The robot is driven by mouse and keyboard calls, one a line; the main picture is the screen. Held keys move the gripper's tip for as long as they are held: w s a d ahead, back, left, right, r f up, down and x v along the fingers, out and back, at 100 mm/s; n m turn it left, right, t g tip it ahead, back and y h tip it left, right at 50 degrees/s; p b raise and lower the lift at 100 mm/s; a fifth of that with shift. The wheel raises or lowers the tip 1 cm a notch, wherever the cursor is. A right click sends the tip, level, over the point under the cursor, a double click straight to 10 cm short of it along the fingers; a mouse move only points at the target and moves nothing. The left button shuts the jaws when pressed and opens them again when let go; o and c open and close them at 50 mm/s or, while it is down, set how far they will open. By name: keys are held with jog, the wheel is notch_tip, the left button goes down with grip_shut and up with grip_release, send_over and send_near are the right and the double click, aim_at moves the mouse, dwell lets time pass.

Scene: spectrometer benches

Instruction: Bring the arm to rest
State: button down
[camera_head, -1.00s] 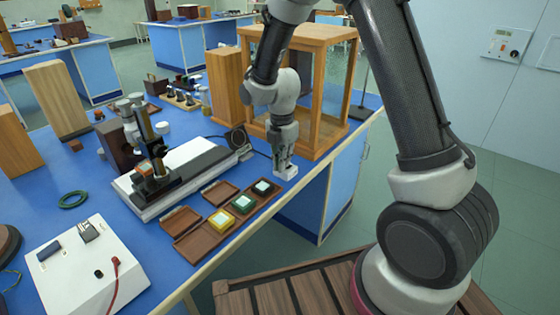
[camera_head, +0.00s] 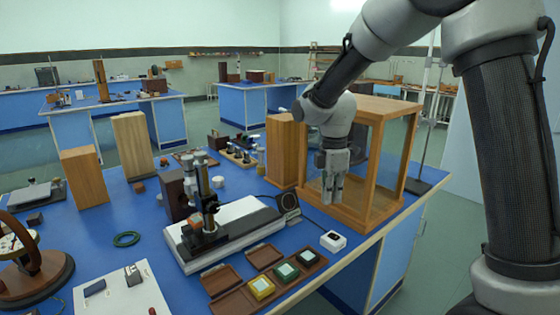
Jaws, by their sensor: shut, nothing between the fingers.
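My gripper (camera_head: 333,190) hangs pointing down in front of the wooden-framed glass case (camera_head: 372,165), above the blue bench top (camera_head: 80,232). Its fingers are shut with nothing between them. My arm comes in from the upper right, and hides part of the case.
A brown tray (camera_head: 232,304) with yellow, green and dark square pieces lies at the front edge. An instrument on a white base (camera_head: 228,232) stands behind it. Wooden blocks (camera_head: 84,177) and a green ring (camera_head: 126,239) are at left.

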jog(key=s+d+r+m+t, duration=0.2)
jog(key=s+d+r+m, duration=0.4)
jog(key=s+d+m, duration=0.3)
jog(key=s+d+r+m+t, duration=0.3)
jog(key=s+d+r+m, duration=0.4)
jog(key=s, duration=0.9)
jog(key=shift+d+m, duration=1.05)
jog(key=shift+m, duration=0.65)
